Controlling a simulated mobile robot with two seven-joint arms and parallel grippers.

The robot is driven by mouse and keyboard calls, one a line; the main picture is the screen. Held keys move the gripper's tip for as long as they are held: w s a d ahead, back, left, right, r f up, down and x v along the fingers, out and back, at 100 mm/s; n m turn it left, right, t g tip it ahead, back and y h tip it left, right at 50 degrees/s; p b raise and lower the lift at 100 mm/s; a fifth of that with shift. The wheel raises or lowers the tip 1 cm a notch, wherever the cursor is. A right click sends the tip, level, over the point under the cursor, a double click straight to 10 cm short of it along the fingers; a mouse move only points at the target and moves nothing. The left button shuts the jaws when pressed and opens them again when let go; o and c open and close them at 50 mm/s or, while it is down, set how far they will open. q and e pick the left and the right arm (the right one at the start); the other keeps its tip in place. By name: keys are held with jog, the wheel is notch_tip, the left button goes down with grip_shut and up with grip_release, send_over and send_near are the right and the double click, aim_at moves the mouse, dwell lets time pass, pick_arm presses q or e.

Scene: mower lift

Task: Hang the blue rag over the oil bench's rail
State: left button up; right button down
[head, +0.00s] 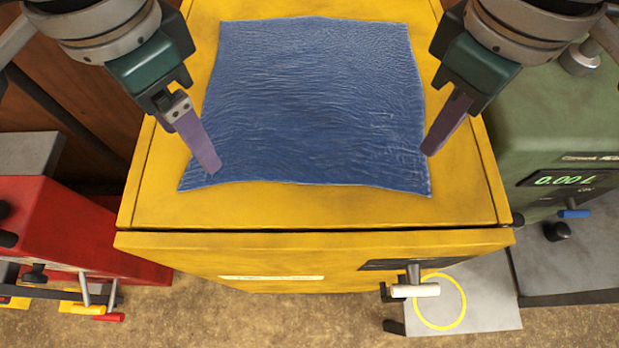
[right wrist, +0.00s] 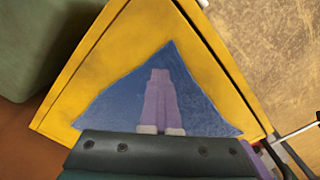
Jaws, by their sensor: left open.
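The blue rag (head: 315,105) lies spread out, nearly flat and wrinkled, on top of the yellow cabinet (head: 310,212). It also shows in the right wrist view (right wrist: 115,105). My left gripper (head: 213,168) is open, with its fingertips at the rag's near left part. My right gripper (head: 430,150) is at the rag's right edge. In the right wrist view its two fingers (right wrist: 160,75) lie together over the rag. I cannot tell whether any cloth is between them. I cannot make out the oil bench's rail in these views.
A red unit (head: 60,230) with handles stands at the left. A green machine with a lit display (head: 563,180) stands at the right. A white handle (head: 415,290) sticks out from the cabinet's front, above a plate with a yellow ring (head: 462,310). Brown floor (head: 230,315) shows in front.

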jog(key=shift+c, duration=2)
grip_release()
jog(key=shift+c, duration=0.2)
